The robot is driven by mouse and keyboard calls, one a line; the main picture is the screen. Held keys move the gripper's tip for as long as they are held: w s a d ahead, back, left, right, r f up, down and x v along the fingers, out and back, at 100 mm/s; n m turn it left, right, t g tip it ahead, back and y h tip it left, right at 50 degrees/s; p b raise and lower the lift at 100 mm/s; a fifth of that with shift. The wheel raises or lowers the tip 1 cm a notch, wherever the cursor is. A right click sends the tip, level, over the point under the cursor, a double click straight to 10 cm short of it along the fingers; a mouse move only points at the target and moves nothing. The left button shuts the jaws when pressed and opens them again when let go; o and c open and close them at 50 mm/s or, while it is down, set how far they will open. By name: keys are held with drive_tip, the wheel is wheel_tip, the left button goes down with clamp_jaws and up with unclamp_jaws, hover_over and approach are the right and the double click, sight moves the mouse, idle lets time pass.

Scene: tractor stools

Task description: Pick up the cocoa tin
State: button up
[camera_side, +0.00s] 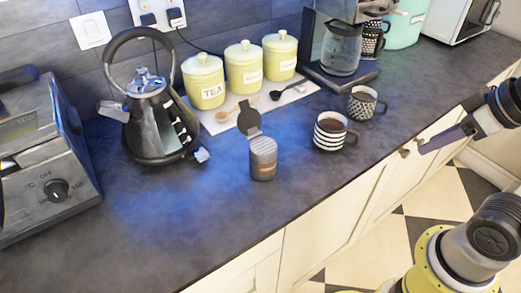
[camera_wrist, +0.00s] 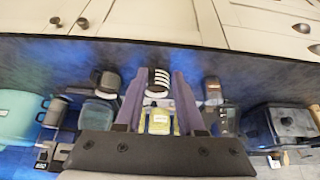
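In the wrist view the tin (camera_wrist: 212,93) appears right of my fingers. My gripper (camera_wrist: 161,76) is open and empty, its purple fingers apart, with the striped mug and a yellow canister seen beyond them. In the side view my gripper (camera_side: 428,147) is at the right, well away from the tin, with only one finger clear.
A black kettle (camera_side: 152,122) stands left of the tin and a toaster (camera_side: 45,165) farther left. Yellow canisters (camera_side: 205,84) stand behind on a pale board. A patterned mug (camera_side: 362,102) and coffee maker (camera_side: 342,50) are to the right. The worktop in front of the kettle is clear.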

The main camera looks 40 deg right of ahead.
drive_tip(key=o, duration=0.9)
